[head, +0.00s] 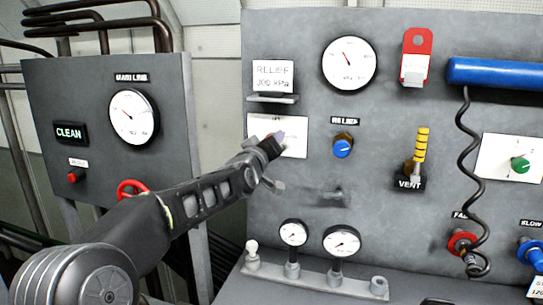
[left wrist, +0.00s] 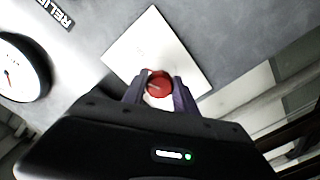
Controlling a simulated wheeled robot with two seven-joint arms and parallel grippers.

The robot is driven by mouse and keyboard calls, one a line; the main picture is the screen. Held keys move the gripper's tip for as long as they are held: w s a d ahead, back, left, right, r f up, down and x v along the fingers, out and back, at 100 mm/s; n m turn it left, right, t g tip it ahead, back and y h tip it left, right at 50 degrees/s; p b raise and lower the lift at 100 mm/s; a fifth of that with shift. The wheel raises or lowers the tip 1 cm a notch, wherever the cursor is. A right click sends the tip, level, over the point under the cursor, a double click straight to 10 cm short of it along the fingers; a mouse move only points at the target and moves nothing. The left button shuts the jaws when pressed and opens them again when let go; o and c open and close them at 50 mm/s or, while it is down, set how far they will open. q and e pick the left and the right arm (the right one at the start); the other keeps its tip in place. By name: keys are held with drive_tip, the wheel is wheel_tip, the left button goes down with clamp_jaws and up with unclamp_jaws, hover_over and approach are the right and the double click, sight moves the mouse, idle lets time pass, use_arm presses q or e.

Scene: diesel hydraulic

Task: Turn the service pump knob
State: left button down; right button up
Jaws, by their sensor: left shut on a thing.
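In the left wrist view a round red knob (left wrist: 159,83) stands on a white square plate (left wrist: 137,43). The two fingers of my left gripper (left wrist: 160,90) lie on either side of the knob and are shut on it. In the head view my left gripper (head: 276,143) reaches the white plate (head: 292,149) on the grey panel, left of the blue relief knob. There the gripper and arm hide the red knob. My right gripper is not in view.
The blue relief knob (head: 342,147) is right of the plate. A relief card (head: 273,76) on a small ledge is just above it. A yellow-handled vent valve (head: 420,150), a blue cylinder (head: 495,72) with a coiled cord, and small gauges (head: 293,233) stand around.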

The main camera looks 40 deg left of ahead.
use_arm(q)
drive_tip(key=n+b, duration=0.2)
drive_tip(key=shift+f+n, duration=0.15)
drive_tip(key=shift+n, duration=0.25)
drive_tip(key=n+b, duration=0.1)
drive_tip(key=n, duration=0.1)
drive_tip(key=shift+n, duration=0.4)
drive_tip(key=n+b, duration=0.1)
drive_tip(key=n, duration=0.2)
drive_tip(key=shift+n, duration=0.3)
drive_tip(key=shift+r+n, duration=0.2)
drive_tip(key=shift+n, duration=1.6)
drive_tip(key=c, duration=1)
unclamp_jaws()
drive_tip(key=shift+o, duration=0.2)
